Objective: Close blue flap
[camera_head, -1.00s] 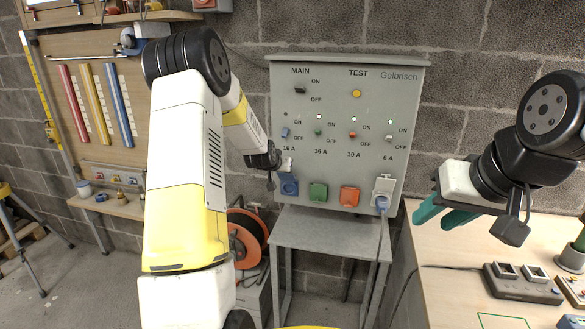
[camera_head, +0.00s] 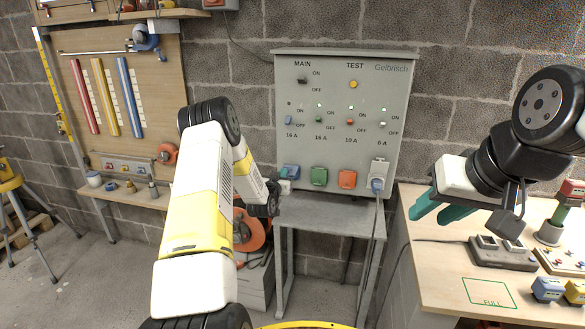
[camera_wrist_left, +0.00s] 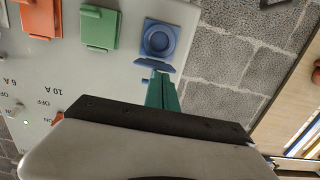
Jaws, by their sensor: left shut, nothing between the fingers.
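The blue socket (camera_wrist_left: 158,40) on the grey panel shows its round face uncovered in the left wrist view. Its blue flap (camera_wrist_left: 154,66) stands out from the panel, seen nearly edge-on, so it is open. In the head view the blue outlet (camera_head: 291,171) is at the panel's lower left, partly hidden by my gripper. My left gripper (camera_wrist_left: 162,88) is shut and empty. Its teal fingertips lie at the flap's outer side, very close; I cannot tell whether they touch. My right gripper (camera_head: 437,210) is open and empty, over the right workbench.
Green (camera_head: 319,177) and orange (camera_head: 347,179) flaps sit closed beside the blue one. A plug (camera_head: 377,184) with a cable hangs at the fourth outlet. A grey table (camera_head: 330,212) stands below the panel. The wooden workbench (camera_head: 440,285) at right holds small devices.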

